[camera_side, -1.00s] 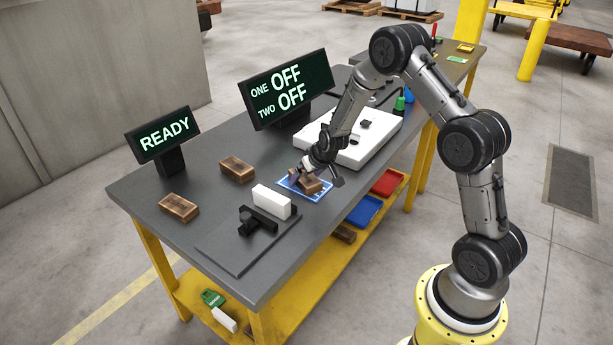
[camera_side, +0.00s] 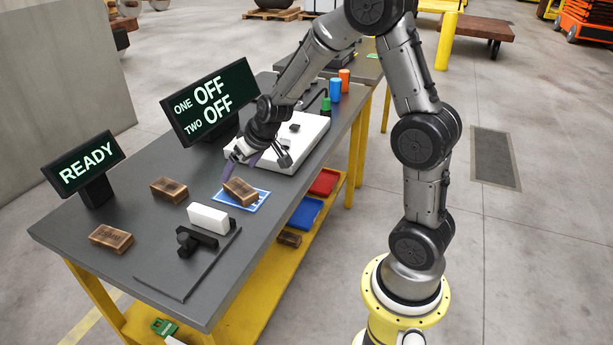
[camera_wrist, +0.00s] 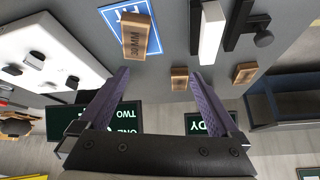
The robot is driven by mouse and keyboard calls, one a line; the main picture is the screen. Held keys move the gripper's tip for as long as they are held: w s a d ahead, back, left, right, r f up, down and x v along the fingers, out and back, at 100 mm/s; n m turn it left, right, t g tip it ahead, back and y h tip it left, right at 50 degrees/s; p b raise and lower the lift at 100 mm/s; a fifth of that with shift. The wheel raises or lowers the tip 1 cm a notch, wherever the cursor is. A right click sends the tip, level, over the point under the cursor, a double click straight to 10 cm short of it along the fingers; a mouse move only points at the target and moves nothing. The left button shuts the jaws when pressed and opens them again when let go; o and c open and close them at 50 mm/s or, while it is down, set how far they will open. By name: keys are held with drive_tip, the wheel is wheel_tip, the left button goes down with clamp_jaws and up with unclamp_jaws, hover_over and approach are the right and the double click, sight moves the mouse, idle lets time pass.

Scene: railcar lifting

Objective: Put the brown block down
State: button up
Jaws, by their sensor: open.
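The brown block (camera_side: 240,192) rests on the blue and white mat (camera_side: 254,204) on the grey table. In the wrist view the block (camera_wrist: 138,36) lies tilted across the mat (camera_wrist: 113,14), with dark marking on one face. My gripper (camera_side: 258,160) is open and empty, just above and behind the block, apart from it. In the wrist view its two purple-grey fingers (camera_wrist: 160,75) are spread wide with nothing between them, and the block is beyond the fingertips.
Two more brown blocks (camera_side: 168,190) (camera_side: 111,238) lie to the left. A white bar (camera_side: 208,218) stands by a black fixture (camera_side: 186,246). A white switch box (camera_side: 312,133) is behind my gripper. Signs reading "READY" (camera_side: 84,166) and "ONE OFF, TWO OFF" (camera_side: 208,103) stand at the table's far side.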

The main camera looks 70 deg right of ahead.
drive_tip(key=s+a+r+n+y, duration=0.2)
drive_tip(key=s+a+r, duration=0.8)
drive_tip(key=s+r, duration=0.15)
drive_tip(key=s+a+n, duration=0.1)
drive_tip(key=s, duration=1.4)
drive_tip(key=shift+s+a+r+g+h, duration=0.3)
drive_tip(key=shift+r+g, duration=0.1)
